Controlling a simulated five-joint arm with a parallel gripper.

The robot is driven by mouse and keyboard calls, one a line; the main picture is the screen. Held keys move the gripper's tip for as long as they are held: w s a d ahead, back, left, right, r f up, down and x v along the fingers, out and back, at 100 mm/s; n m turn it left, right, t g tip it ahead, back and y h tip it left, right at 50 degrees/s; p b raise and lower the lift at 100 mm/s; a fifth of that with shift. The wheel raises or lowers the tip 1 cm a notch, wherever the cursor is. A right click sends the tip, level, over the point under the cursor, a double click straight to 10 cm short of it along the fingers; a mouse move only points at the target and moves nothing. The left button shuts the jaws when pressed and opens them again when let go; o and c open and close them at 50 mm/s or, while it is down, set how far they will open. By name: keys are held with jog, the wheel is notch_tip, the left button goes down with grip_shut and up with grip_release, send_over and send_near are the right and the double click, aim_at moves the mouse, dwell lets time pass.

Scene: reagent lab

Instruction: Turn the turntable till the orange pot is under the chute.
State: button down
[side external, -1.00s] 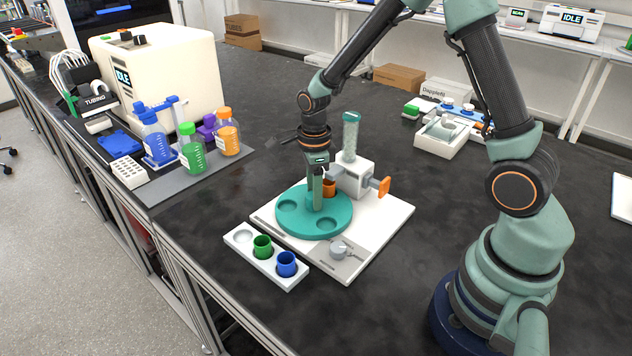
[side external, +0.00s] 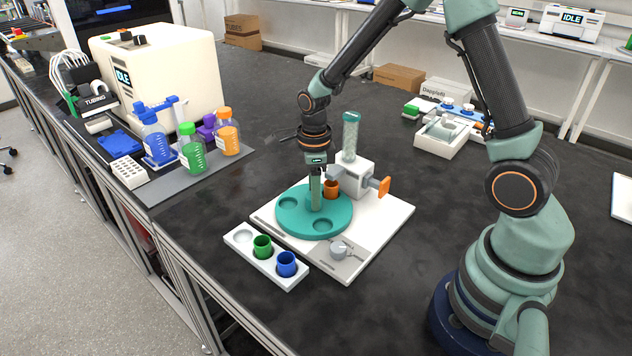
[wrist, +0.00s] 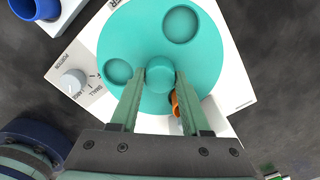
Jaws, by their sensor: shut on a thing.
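The teal turntable (side external: 298,225) lies on a white base. My gripper (side external: 316,207) points down at its centre and is shut on the round central knob (wrist: 160,77). The orange pot (side external: 331,188) sits in the turntable at the back right, close by the grey chute (side external: 335,174). I cannot tell whether it is exactly under the chute mouth. In the wrist view the orange pot (wrist: 174,102) is partly hidden by my right finger. Two empty wells show at the left (side external: 290,203) and front (side external: 323,226).
A white rack (side external: 242,238) with a green pot (side external: 262,246) and a blue pot (side external: 286,263) stands front left of the base. The dispenser block (side external: 356,178) with an orange knob (side external: 384,186) stands behind the turntable. A grey dial (side external: 339,250) is at the front.

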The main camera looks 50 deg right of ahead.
jog(key=shift+c, duration=1.9)
grip_release()
notch_tip(320, 180, up, 12)
jog(key=s+a+r+n+t, duration=0.1)
jog(key=s+r+n, duration=0.3)
jog(key=n, duration=0.9)
jog(key=s+a+r+n+t, duration=0.1)
jog(key=s+r+n+t, duration=0.3)
jog(key=n, duration=0.9)
jog(key=s, duration=0.3)
jog(key=shift+r+t, duration=0.3)
